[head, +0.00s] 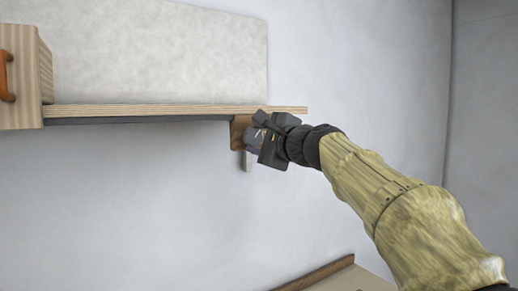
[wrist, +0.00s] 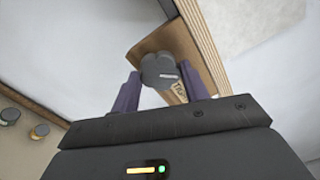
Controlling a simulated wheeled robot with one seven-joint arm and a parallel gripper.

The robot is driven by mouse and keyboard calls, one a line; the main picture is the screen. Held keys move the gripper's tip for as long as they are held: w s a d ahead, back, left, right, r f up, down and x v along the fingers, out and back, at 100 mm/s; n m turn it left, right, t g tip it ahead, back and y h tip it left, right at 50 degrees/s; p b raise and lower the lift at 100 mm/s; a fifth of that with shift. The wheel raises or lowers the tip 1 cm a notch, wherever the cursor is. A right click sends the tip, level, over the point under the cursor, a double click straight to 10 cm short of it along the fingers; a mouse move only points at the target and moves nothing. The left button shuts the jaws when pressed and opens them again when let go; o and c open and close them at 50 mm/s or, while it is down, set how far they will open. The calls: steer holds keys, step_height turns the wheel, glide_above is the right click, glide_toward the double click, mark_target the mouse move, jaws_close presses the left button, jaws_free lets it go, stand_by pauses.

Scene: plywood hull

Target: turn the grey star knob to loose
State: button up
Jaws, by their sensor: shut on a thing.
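The grey star knob (wrist: 160,70) sits on a brown wooden block (wrist: 172,42) under the shelf edge. It has rounded lobes and a small pale mark on its face. My gripper (wrist: 162,78) has its two purple fingers on either side of the knob and is shut on it. Part of a printed label (wrist: 179,91) shows on the wood below the knob; the rest is hidden. In the head view my gripper (head: 262,140) is at the brown block (head: 237,130) and mostly hides the knob.
The pale wooden shelf (head: 170,110) runs left from the block, close above my gripper. A wooden box with an orange handle (head: 6,76) stands at its left end. A brown-edged surface (head: 318,274) lies below.

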steer(key=n+b, duration=0.1)
steer(key=n, duration=0.1)
steer(key=n+b, duration=0.1)
steer(key=n, duration=0.1)
steer(key=shift+f+n+b, duration=0.2)
steer(key=shift+n+b, duration=0.1)
steer(key=shift+r+n+b, duration=0.1)
steer(key=shift+n+b, duration=0.65)
steer(key=shift+n, duration=0.85)
steer(key=o, duration=0.6)
steer(key=shift+d, duration=0.1)
steer(key=b+v, duration=0.6)
steer(key=v, duration=1.1)
steer(key=shift+s+d, duration=0.1)
steer(key=shift+d, duration=0.05)
